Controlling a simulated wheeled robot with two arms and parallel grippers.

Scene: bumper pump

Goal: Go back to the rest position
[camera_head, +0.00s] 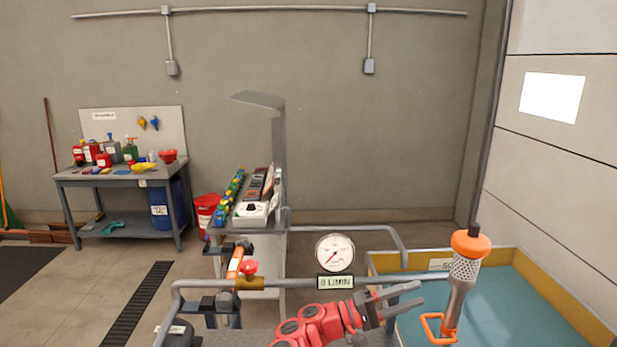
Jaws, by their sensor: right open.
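My right gripper (402,298) is at the lower middle, on the end of my red arm. Its two grey fingers point right and are apart, with nothing between them. A pump tool (463,272) with an orange top, a perforated metal sleeve and an orange handle stands tilted to the right of the fingertips, with a gap between. A round pressure gauge (335,251) and a display reading "0 L/MIN" (335,282) sit on the grey pipe frame left of the gripper. My left gripper is not in view.
A valve with a red knob (249,267) is on the pipe frame at left. A blue-green basin with a yellow rim (560,275) lies at right. A workbench (115,178) with bottles is far left. Floor between them is open.

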